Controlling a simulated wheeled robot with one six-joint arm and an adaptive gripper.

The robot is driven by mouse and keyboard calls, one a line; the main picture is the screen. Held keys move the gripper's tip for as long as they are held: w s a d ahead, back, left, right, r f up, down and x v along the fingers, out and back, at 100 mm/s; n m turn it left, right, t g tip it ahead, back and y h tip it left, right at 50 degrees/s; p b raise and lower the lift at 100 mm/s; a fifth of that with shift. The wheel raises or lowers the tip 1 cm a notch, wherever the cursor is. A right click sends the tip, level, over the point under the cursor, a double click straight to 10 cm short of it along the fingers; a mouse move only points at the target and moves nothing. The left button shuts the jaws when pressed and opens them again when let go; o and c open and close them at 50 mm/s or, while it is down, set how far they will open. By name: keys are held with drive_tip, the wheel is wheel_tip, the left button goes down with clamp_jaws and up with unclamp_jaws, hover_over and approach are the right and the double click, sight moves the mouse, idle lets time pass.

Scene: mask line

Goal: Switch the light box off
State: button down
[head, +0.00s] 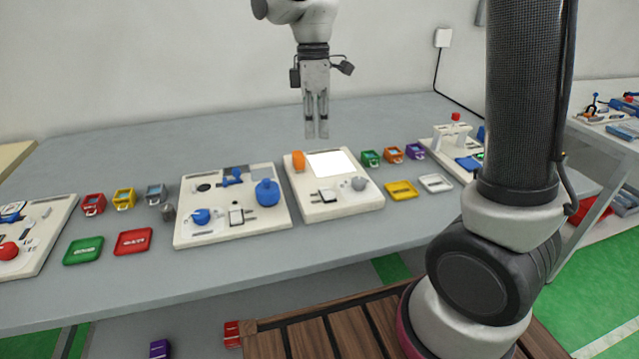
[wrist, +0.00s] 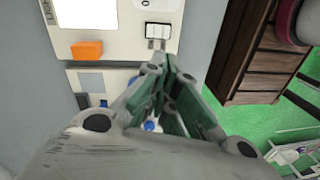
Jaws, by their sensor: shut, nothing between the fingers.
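The light box (head: 370,205) is a pale board on the table with a bright white, lit-looking panel (head: 330,163), which also shows in the wrist view (wrist: 86,13). An orange block (head: 298,161) stands at its left. A small switch-like part (head: 325,196) sits near its front edge, with a grey knob (head: 358,184) to the right. The switch-like part also shows in the wrist view (wrist: 158,31); its setting is too small to tell. My gripper (head: 317,135) points down, shut and empty, in the air above the board's back side, apart from it.
A similar board (head: 240,237) with blue parts stands close on the left. Small coloured boxes (head: 390,154) and yellow and white trays (head: 401,190) lie to the right. Red and green trays (head: 133,241) lie at the left. The table front is largely clear.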

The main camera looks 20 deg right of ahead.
drive_tip(key=n, duration=0.2)
approach(322, 203)
wheel_tip(322, 203, down, 5)
drive_tip(key=shift+w+a+f, duration=0.1)
drive_tip(key=shift+w+f, duration=0.05)
drive_tip(key=shift+w, duration=0.05)
idle(0.4)
drive_tip(key=shift+s+f, duration=0.65)
drive_tip(key=shift+s, duration=0.1)
drive_tip(key=shift+w, duration=0.15)
